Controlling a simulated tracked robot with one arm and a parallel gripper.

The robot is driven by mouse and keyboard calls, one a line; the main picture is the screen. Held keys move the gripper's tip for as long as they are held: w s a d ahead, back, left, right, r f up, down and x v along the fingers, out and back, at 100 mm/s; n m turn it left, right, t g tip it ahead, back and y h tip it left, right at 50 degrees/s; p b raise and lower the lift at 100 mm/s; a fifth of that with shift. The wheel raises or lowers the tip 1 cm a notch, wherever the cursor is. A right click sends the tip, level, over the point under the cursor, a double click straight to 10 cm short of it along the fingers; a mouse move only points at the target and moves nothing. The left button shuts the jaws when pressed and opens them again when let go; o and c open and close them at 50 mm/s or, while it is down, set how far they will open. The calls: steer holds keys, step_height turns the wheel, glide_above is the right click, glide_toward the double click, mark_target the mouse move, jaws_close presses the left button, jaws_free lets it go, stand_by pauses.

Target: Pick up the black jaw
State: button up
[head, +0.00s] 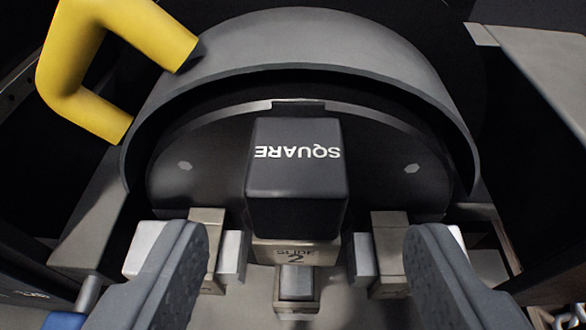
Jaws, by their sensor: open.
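A black block (297,165) marked "SQUARE" in white, upside down to me, stands in the middle of the head view; it is the only piece that fits the black jaw. It stands against a dark rounded plate (215,165). A metal piece (297,252) marked with a "2" sits just below it. My gripper (312,240) is open, with one grey ridged finger at lower left and the other at lower right. The block lies between and beyond the fingertips, with clear gaps on both sides. I see no contact.
A grey curved hood (305,48) arches over the plate. A yellow bent handle (65,75) is at upper left. Metal blocks (389,240) flank the black block low down. A dark box (545,190) stands at right, and chain links (567,318) show at lower right.

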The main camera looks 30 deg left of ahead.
mark_target(294, 215)
steer(key=shift+x, duration=2.25)
steer(key=shift+s+a, duration=0.15)
steer(key=shift+c, duration=0.4)
steer(key=c, duration=1.1)
